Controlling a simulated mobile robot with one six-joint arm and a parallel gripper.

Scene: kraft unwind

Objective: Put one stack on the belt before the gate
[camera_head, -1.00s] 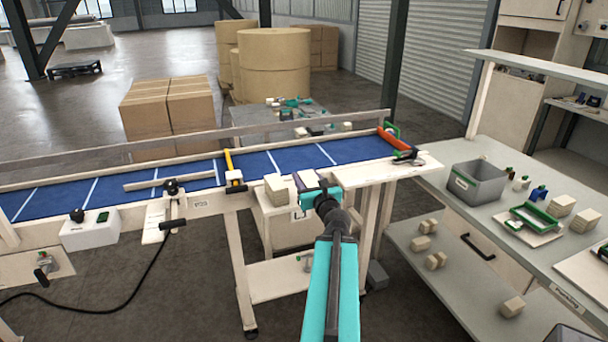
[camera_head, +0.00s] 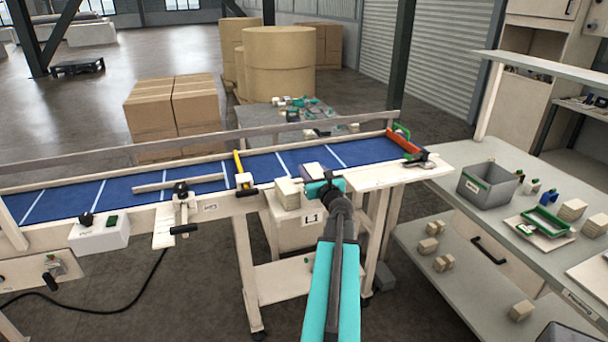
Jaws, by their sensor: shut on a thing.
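My gripper (camera_head: 325,188), with teal jaws, is at the near edge of the blue belt (camera_head: 258,166). It is shut on a small stack (camera_head: 312,170) with a dark purplish top, which appears over the belt's near side. The jaws partly hide this stack, and I cannot tell whether it touches the belt. A yellow bar (camera_head: 239,166), which looks like the gate, crosses the belt left of my gripper. Another pale stack (camera_head: 287,192) stands just left of my gripper, at the box (camera_head: 292,232) marked L1.
A red-orange bar (camera_head: 403,143) with green parts is at the belt's right end. A pale rail (camera_head: 180,183) lies along the left belt. The right bench holds a grey bin (camera_head: 488,183), a green frame (camera_head: 546,220) and pale stacks (camera_head: 573,210). The belt between yellow and red bars looks mostly clear.

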